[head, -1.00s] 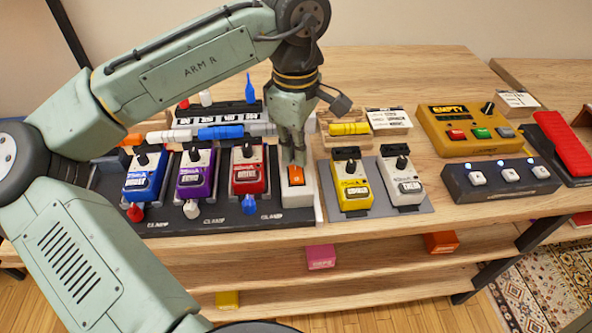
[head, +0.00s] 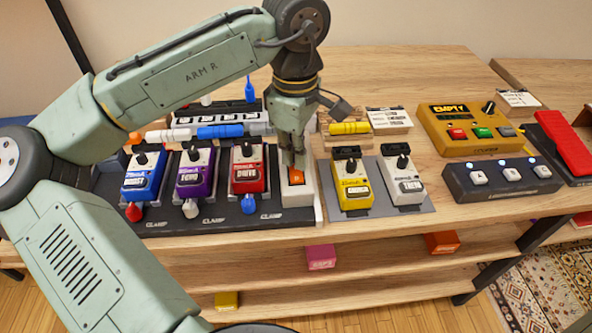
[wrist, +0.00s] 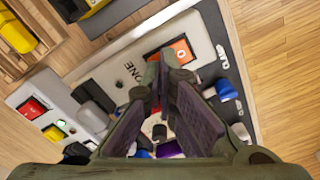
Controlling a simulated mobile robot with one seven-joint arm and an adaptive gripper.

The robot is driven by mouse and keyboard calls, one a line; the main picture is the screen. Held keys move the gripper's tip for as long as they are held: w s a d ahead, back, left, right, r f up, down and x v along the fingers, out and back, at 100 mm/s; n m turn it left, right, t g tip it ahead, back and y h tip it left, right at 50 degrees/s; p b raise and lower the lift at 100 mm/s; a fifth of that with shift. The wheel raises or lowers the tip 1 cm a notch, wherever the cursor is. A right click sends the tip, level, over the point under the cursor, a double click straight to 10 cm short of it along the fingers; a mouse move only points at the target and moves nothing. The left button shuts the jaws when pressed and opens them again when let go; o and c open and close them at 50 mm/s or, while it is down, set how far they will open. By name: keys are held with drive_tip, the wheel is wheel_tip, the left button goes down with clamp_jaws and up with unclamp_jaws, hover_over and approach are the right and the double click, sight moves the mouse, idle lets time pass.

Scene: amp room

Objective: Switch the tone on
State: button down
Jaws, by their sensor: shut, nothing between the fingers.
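A white unit carries an orange rocker switch (head: 296,177) near its front end, right of the red pedal. In the wrist view the orange rocker (wrist: 178,52) shows near the top, beside lettering that reads "ONE" on the white unit (wrist: 112,84). My gripper (head: 293,164) is shut and empty, pointing down at the rocker's far end. In the wrist view the shut fingertips (wrist: 158,66) lie close to the rocker's edge. I cannot tell whether they touch it, and they hide part of the unit.
Blue (head: 145,177), purple (head: 194,175) and red (head: 248,172) pedals stand left of the switch on a black board. Yellow (head: 352,185) and white (head: 402,182) pedals stand right. A yellow box (head: 470,130) and a dark footswitch unit (head: 505,178) are further right.

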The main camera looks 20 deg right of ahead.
drive_tip(key=shift+f+b, duration=0.3)
drive_tip(key=shift+f, duration=0.3)
drive_tip(key=shift+r, duration=0.15)
wheel_tip(320, 180, up, 7)
drive_tip(key=p, duration=0.7)
idle(0.6)
